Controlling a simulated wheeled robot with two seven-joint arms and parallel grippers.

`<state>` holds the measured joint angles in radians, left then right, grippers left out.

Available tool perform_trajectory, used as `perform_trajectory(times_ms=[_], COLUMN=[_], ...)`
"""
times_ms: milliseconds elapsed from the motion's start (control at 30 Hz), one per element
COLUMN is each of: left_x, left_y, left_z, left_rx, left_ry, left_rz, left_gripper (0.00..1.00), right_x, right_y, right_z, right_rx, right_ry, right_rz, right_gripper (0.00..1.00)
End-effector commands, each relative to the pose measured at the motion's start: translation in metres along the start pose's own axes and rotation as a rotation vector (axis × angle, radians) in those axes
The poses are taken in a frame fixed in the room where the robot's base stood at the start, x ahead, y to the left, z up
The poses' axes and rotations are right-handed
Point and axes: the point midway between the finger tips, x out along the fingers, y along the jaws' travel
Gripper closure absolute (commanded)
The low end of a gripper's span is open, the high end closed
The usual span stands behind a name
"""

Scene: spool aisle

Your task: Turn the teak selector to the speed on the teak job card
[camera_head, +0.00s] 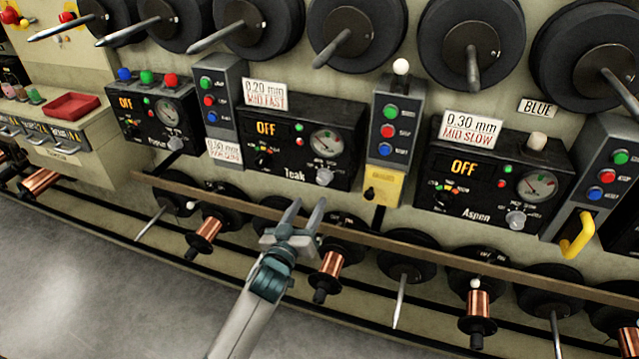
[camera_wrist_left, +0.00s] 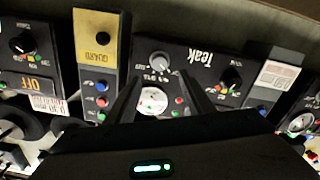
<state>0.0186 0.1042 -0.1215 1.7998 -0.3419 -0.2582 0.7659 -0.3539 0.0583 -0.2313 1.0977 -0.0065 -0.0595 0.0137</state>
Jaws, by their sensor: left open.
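The black Teak panel (camera_head: 293,178) shows an orange OFF display. The job card (camera_head: 265,94) above it reads 0.20 mm, MID FAST. A pale grey knob (camera_head: 324,176), which looks like the selector, sits below the round gauge; its surrounding labels and pointing direction are too small to read. A smaller black knob (camera_head: 264,157) sits at the panel's left. My left gripper (camera_head: 308,206) is open and empty, below and in front of the panel. In the left wrist view the panel appears upside down, with the grey knob (camera_wrist_left: 160,62) between and beyond my fingers. My right gripper is out of view.
A button column with a yellow GUARD box (camera_head: 382,188) stands right of Teak. The Aspen panel (camera_head: 490,185) is farther right, its card (camera_head: 467,130) reading MID SLOW. A rail (camera_head: 400,239) and copper spools (camera_head: 330,268) lie below; dark reels (camera_head: 357,38) with spindles jut out above.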

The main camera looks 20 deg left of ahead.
Motion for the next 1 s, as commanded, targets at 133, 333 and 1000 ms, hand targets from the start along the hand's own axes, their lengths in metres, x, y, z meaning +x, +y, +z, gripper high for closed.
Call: perform_trajectory(times_ms=[133,333,1000], left_x=[0.029,0.063,0.093], left_y=[0.001,0.001,0.000], left_z=[-0.002,-0.001,0.000], left_rx=[0.000,0.000,-0.001], left_ry=[0.001,0.000,0.000], left_rz=[0.000,0.000,0.000], left_gripper=[0.52,0.52,0.52], right_x=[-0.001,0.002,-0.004], right_y=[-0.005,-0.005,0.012], right_z=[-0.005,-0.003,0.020], right_rx=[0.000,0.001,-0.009], right_ry=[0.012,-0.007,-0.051], right_rz=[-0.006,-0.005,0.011], right_gripper=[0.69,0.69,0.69])
